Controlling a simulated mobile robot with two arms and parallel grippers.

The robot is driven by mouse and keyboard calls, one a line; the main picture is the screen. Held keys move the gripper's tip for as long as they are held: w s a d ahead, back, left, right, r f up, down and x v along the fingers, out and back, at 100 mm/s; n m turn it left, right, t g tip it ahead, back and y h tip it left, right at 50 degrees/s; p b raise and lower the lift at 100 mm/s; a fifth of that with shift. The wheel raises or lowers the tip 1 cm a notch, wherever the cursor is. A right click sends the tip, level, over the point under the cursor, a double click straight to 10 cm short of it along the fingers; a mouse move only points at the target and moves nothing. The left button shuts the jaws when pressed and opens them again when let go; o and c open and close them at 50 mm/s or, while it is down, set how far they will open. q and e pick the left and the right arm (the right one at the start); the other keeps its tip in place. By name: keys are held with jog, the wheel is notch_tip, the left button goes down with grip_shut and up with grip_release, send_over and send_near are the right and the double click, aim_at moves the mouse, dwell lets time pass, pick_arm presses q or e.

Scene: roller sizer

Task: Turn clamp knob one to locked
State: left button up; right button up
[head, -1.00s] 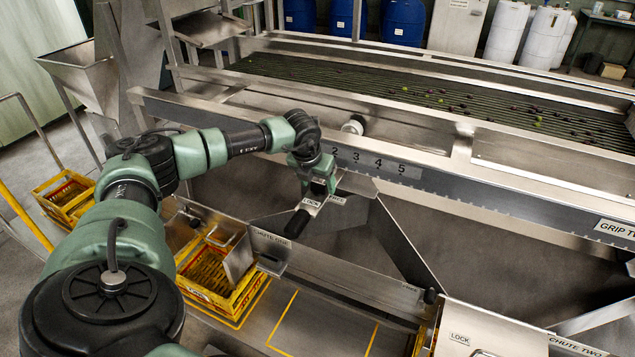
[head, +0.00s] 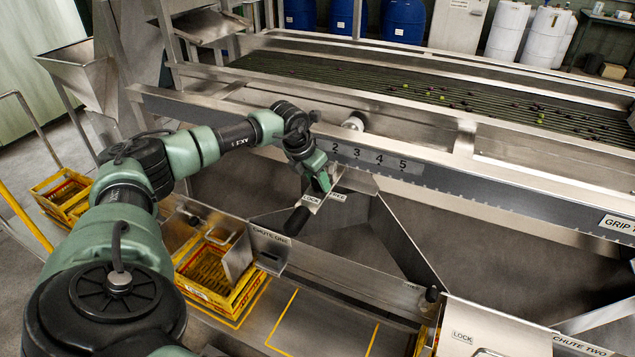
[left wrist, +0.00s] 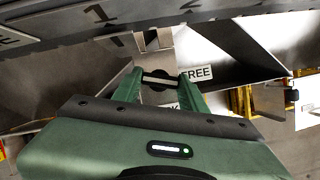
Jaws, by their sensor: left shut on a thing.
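Clamp knob one (left wrist: 157,78) shows in the left wrist view as a dark round knob with a pale bar across it. My left gripper (left wrist: 158,86) has its green fingers on either side of the bar and is shut on it. A FREE label (left wrist: 196,74) is right of the knob; a LOCK label is partly covered by a finger. In the head view my left gripper (head: 323,183) is tilted over the LOCK label (head: 311,199) and the FREE label (head: 338,196), and it hides the knob. My right gripper is out of view.
A numbered scale rail (head: 370,158) runs just behind the gripper. A black handle (head: 297,221) sticks out in front of the labels, above the chute one gate (head: 268,243). A yellow crate (head: 207,275) stands below left. A second LOCK plate (head: 462,335) is at the lower right.

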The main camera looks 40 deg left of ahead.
pick_arm(q)
jog(key=m+h+b, duration=0.1)
jog(key=m, duration=0.2)
jog(key=m+h+b, duration=0.1)
jog(key=m, duration=0.2)
jog(key=shift+w+a+g, duration=0.1)
jog(key=shift+a+g, duration=0.05)
jog(key=shift+g, duration=0.15)
jog(key=shift+a+m+g+h+b, duration=0.1)
jog(key=shift+m+g+h+b, duration=0.25)
jog(key=shift+m, duration=0.9)
jog(key=shift+m+g+h+b, duration=0.25)
jog(key=shift+m+h+b, duration=0.2)
jog(key=shift+m, duration=0.8)
jog(key=shift+r, duration=0.1)
jog(key=o, duration=1.4)
jog(key=v, duration=0.7)
jog(key=shift+a+r+b, duration=0.15)
jog(key=shift+r+b, duration=0.2)
